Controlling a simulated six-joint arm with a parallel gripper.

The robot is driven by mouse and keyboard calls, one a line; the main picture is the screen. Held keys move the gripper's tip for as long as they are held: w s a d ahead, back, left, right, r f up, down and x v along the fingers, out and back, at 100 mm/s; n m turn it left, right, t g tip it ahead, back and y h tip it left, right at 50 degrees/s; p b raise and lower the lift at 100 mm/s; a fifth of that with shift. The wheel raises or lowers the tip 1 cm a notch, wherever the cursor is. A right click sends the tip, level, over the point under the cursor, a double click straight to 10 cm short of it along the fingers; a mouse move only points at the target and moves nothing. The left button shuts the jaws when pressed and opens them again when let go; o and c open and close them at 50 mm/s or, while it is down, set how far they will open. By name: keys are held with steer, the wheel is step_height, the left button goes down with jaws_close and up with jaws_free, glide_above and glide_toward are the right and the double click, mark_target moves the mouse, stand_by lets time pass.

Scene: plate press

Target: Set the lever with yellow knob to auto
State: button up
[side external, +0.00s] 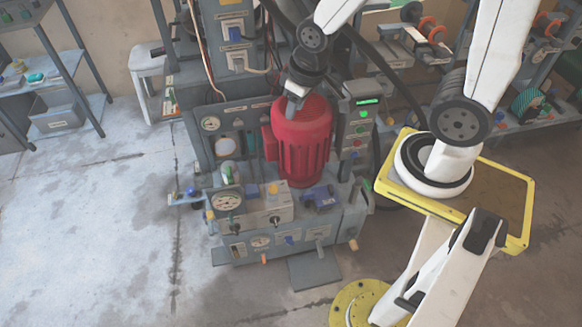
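A small yellow-orange knob (273,189) stands on top of a beige control box (266,212) at the front of the press machine. It looks like the lever's yellow knob, but the lever's shaft and any "auto" mark are too small to make out. My gripper (291,108) points down at the top left of the red motor housing (303,145), above and behind the knob and clearly apart from it. The fingers are small and partly merged with the wrist, so I cannot tell whether they are open or shut.
A grey panel (360,128) with a green display stands right of the red housing. Round gauges (227,200) and a blue clamp-like part (321,198) flank the control box. The floor (85,225) at left is clear.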

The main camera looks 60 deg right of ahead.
steer(key=o, duration=0.4)
steer(key=shift+w, duration=0.15)
steer(key=shift+c, duration=0.2)
steer(key=shift+o, duration=0.6)
steer(key=shift+w+f, duration=0.2)
steer(key=shift+f, duration=0.05)
steer(key=m+g, duration=0.3)
steer(key=m, duration=0.9)
glide_above(273, 186)
steer(key=f, duration=3)
steer(key=shift+w+a+f, duration=0.2)
steer(key=shift+w+f, duration=0.05)
steer(key=shift+w, duration=0.1)
steer(key=shift+s+f, duration=0.15)
steer(key=shift+f, duration=0.45)
steer(key=shift+f, duration=0.15)
steer(key=shift+s+d+f, duration=0.1)
steer(key=shift+f, duration=1.75)
steer(key=shift+s+d+f, duration=0.1)
steer(key=shift+f, duration=1.75)
